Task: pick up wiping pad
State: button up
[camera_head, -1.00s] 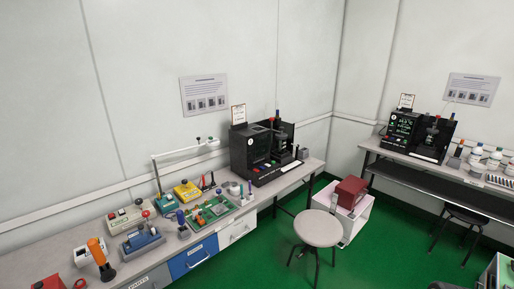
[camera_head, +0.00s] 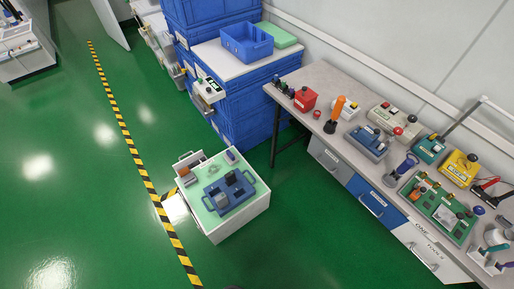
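I cannot make out for certain which thing is the wiping pad. A flat green block (camera_head: 278,35) lies on the white top beside a blue bin, at the top of the view. A small purple and grey item (camera_head: 231,156) sits at the back corner of a white cart; it is too small to tell what it is. My gripper is not in view.
The white cart (camera_head: 243,221) stands on the green floor with a blue tray (camera_head: 245,194) on its top. A grey workbench (camera_head: 296,73) with several testers runs along the right. Stacked blue crates (camera_head: 240,127) stand behind. The floor left of the striped line (camera_head: 125,131) is clear.

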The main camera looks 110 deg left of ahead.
aim_at(230, 158)
jog(key=u, duration=1.5)
jog(key=i, duration=1.05)
jog(key=u, duration=3.35)
jog(key=i, duration=1)
jog(key=u, duration=0.05)
